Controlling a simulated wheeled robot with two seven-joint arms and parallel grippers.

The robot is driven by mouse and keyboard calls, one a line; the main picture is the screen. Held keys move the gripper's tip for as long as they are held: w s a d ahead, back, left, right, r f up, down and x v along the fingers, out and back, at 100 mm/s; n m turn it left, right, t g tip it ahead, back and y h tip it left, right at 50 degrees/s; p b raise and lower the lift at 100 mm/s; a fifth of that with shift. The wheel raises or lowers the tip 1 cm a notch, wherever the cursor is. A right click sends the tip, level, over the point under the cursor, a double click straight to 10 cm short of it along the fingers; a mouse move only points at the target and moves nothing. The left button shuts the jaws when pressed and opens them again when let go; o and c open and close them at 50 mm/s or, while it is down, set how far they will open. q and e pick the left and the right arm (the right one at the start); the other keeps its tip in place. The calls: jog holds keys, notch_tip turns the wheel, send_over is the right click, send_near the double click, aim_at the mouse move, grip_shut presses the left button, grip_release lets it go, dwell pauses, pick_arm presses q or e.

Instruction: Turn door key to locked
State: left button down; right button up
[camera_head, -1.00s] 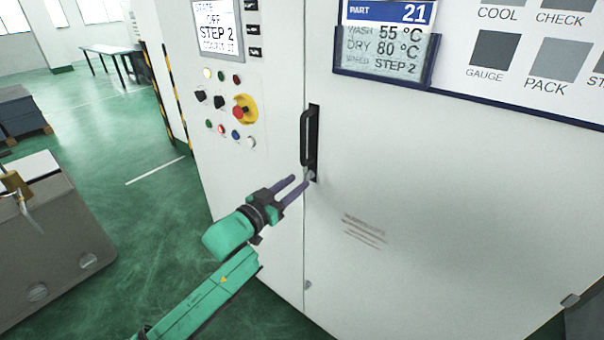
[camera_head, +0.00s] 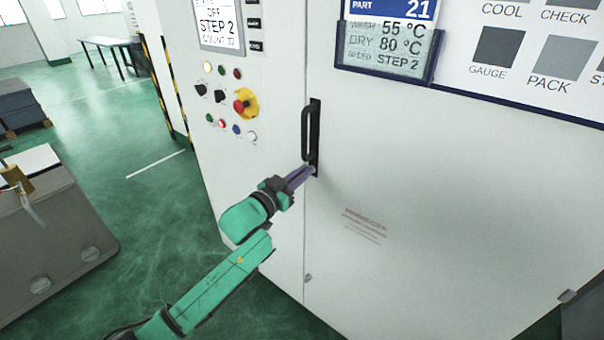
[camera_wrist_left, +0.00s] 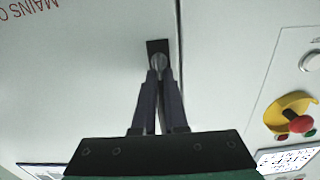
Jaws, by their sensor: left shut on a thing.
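The door key (camera_wrist_left: 158,62) shows in the left wrist view as a small grey round-ended piece against the end of a black lock plate (camera_wrist_left: 157,45). My left gripper (camera_head: 309,170) reaches the lower end of the door's black handle (camera_head: 306,134). In the left wrist view its two dark fingertips (camera_wrist_left: 159,80) are shut on the key. The fingers hide most of the key, and I cannot tell which way it is turned. In the head view the key is hidden by the fingers. My right gripper is not in view.
The white cabinet door (camera_head: 440,220) is closed. Left of it is a control panel with several buttons, a red emergency stop on yellow (camera_head: 243,103) and a screen (camera_head: 218,22). A card holder (camera_head: 385,60) is on the door.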

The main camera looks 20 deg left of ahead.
pick_arm(q)
jog(key=shift+f, duration=0.1)
jog(key=m, duration=0.4)
jog(key=m+b, duration=0.1)
jog(key=m, duration=0.2)
jog(key=d+m, duration=0.1)
jog(key=m, duration=0.3)
jog(key=shift+s+f+m+b, duration=0.15)
jog(key=shift+f+m+b, duration=0.15)
jog(key=shift+b, duration=0.1)
dwell(0.3)
jog(key=c, duration=1)
grip_release()
jog(key=shift+o, duration=0.2)
jog(key=shift+s+a, duration=0.1)
